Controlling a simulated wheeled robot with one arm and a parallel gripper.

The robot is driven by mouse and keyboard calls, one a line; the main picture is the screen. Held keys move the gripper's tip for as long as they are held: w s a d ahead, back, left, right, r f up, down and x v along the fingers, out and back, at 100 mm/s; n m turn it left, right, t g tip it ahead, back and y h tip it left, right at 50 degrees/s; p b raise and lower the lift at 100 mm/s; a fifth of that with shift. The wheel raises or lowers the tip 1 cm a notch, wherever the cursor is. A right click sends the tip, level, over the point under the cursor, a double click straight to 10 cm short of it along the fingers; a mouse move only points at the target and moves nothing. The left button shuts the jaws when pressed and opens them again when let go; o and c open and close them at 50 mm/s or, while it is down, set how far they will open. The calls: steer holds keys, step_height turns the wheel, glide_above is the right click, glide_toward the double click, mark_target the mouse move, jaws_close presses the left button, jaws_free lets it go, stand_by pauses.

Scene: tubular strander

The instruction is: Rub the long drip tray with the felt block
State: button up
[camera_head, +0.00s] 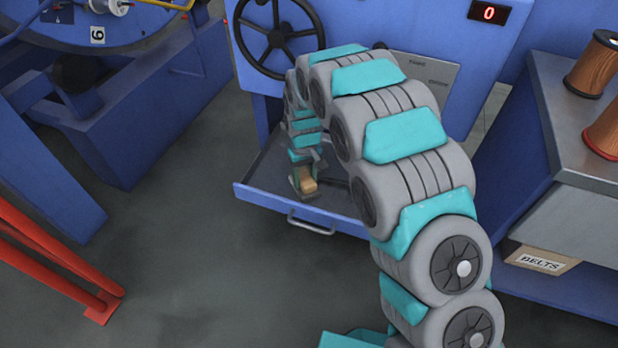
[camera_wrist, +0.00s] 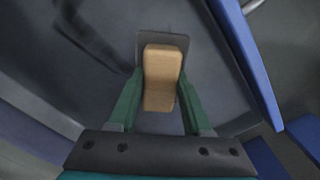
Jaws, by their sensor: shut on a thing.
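The felt block (camera_head: 308,185) has a tan body, with a flat grey pad showing beneath it in the wrist view (camera_wrist: 163,75). My gripper (camera_head: 302,178) is shut on it, with a green finger on each side in the wrist view (camera_wrist: 160,95). The long drip tray (camera_head: 262,197) looks like a pulled-out shallow blue drawer with a dark grey floor and a front handle. The block is over the tray floor near the front rim; I cannot tell for certain whether the pad touches. My arm hides the tray's right part.
A black handwheel (camera_head: 277,30) is on the blue machine above the tray. A grey-topped bench (camera_head: 560,120) with copper-coloured spools stands at right, a BELTS box (camera_head: 540,260) below it. A red frame (camera_head: 60,262) stands at left. The floor in front is clear.

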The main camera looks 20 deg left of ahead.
steer(key=shift+w, duration=0.9)
steer(key=shift+s+d, duration=0.15)
steer(key=shift+d, duration=2.75)
steer(key=shift+s+d+f, duration=0.15)
steer(key=shift+d, duration=0.9)
steer(key=shift+s+d+f, duration=0.15)
steer(key=shift+d, duration=0.85)
steer(key=shift+s+d+r, duration=0.15)
steer(key=shift+d, duration=1.45)
steer(key=shift+a, duration=0.1)
steer(key=shift+a+r, duration=0.15)
steer(key=shift+a, duration=0.35)
steer(key=shift+w+a+r+p, duration=0.1)
steer(key=shift+w+a+p, duration=0.05)
steer(key=shift+a, duration=0.45)
steer(key=shift+w+a+p, duration=0.1)
steer(key=shift+a+p, duration=0.05)
steer(key=shift+a, duration=0.45)
steer(key=shift+w+a+f, duration=0.15)
steer(key=shift+a+f, duration=0.05)
steer(key=shift+a, duration=1.4)
steer(key=shift+w+a+f, duration=0.1)
steer(key=shift+a+f, duration=0.05)
steer(key=shift+a, duration=1.45)
